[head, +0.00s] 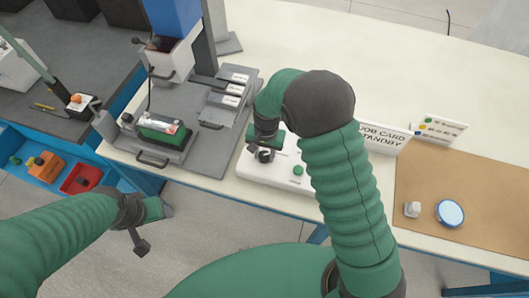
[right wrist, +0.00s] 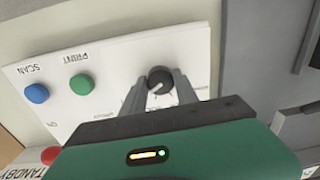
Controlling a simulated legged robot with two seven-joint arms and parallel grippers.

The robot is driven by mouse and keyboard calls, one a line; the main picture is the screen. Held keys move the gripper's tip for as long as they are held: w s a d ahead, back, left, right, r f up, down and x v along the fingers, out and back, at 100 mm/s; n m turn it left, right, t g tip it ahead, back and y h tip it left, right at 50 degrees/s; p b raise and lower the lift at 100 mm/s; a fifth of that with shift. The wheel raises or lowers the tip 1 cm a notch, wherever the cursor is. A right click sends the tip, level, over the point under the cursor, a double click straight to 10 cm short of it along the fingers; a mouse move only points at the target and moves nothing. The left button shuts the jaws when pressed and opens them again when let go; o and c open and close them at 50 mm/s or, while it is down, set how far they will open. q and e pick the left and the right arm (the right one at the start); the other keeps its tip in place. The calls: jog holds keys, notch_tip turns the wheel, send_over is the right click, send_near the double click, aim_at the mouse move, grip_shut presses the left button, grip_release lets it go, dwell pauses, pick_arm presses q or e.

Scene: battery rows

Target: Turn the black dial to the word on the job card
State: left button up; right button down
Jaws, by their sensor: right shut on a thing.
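The black dial (right wrist: 161,80) sits on a white control panel (right wrist: 115,50). A light pointer mark shows on its face, toward the lower left in the right wrist view. My right gripper (right wrist: 160,88) is shut on the dial, one finger on each side. In the head view my right gripper (head: 263,150) is over the panel (head: 254,174), and my arm hides part of it. The job card (head: 381,137) stands behind the panel and reads STANDBY. The words around the dial are mostly hidden or too small to read. My left gripper (head: 153,226) is open and empty, over the floor before the bench.
Blue (right wrist: 36,93) and green (right wrist: 82,85) buttons, marked SCAN and PRINT, are on the panel. A grey fixture (head: 218,140) with a green block (head: 163,133) stands left of the panel. A brown mat (head: 480,190) with a round blue-rimmed item (head: 450,213) lies right.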

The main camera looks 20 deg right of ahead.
jog(key=shift+a+r+n+p, duration=0.15)
jog(key=shift+n+p, duration=0.15)
jog(key=shift+n, duration=0.7)
jog(key=n+p, duration=0.1)
jog(key=n, duration=0.6)
jog(key=n+p, duration=0.1)
jog(key=n, duration=0.1)
jog(key=shift+d+n+p, duration=0.2)
jog(key=shift+n+p, duration=0.1)
jog(key=shift+n, duration=0.1)
jog(key=n+p, duration=0.2)
jog(key=n, duration=0.4)
jog(key=shift+w+g, duration=0.1)
jog(key=shift+g, duration=0.2)
jog(key=n+p, duration=0.1)
jog(key=n, duration=0.5)
jog(key=shift+w+p, duration=0.15)
jog(key=shift+p, duration=0.2)
jog(key=shift+d, duration=0.1)
jog(key=c, duration=1.1)
grip_release()
jog(key=shift+o, duration=0.8)
